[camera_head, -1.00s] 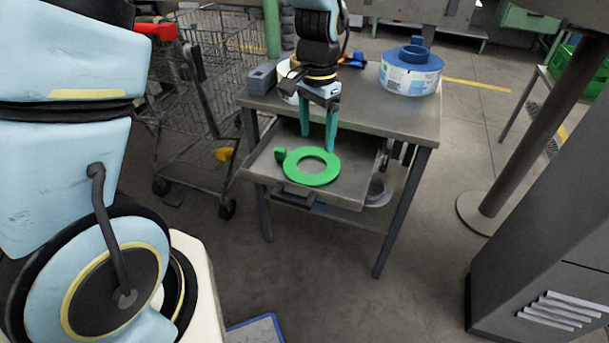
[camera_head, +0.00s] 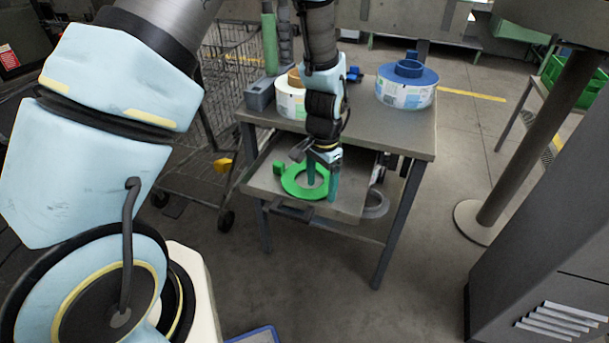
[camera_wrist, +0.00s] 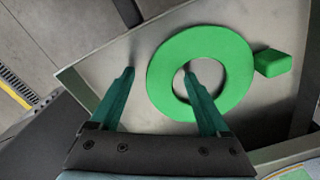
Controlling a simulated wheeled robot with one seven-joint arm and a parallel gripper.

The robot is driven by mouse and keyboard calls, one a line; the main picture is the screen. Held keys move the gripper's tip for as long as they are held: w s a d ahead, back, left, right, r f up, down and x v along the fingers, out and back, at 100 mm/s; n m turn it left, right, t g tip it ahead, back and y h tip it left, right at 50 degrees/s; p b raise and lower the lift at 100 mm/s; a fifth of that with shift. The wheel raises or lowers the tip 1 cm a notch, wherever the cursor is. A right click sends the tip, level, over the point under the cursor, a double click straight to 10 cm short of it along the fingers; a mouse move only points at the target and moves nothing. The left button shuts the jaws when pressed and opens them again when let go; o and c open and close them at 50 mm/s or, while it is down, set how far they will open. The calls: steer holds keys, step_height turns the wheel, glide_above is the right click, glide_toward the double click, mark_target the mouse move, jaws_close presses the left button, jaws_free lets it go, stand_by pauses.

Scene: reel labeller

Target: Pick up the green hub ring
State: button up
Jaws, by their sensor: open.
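The green hub ring (camera_head: 291,187) lies flat in the pulled-out drawer (camera_head: 345,205) of the metal table. In the wrist view the ring (camera_wrist: 237,70) is a flat disc with a round hole and a small green block at its right side. My gripper (camera_head: 321,187) is open, with teal fingers pointing down at the ring. In the wrist view the gripper (camera_wrist: 158,80) has one finger over the ring's hole and the other outside its left edge, so the ring's left band lies between them. I cannot tell whether the fingers touch the drawer floor.
On the tabletop stand a blue and white reel (camera_head: 406,92), a white reel (camera_head: 290,98) and a grey box (camera_head: 259,95). A wire cart (camera_head: 207,150) is to the left. A dark post (camera_head: 520,140) and a grey cabinet (camera_head: 545,240) are to the right.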

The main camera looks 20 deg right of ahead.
steer(key=shift+f, duration=0.25)
steer(key=shift+c, duration=0.4)
jaws_close()
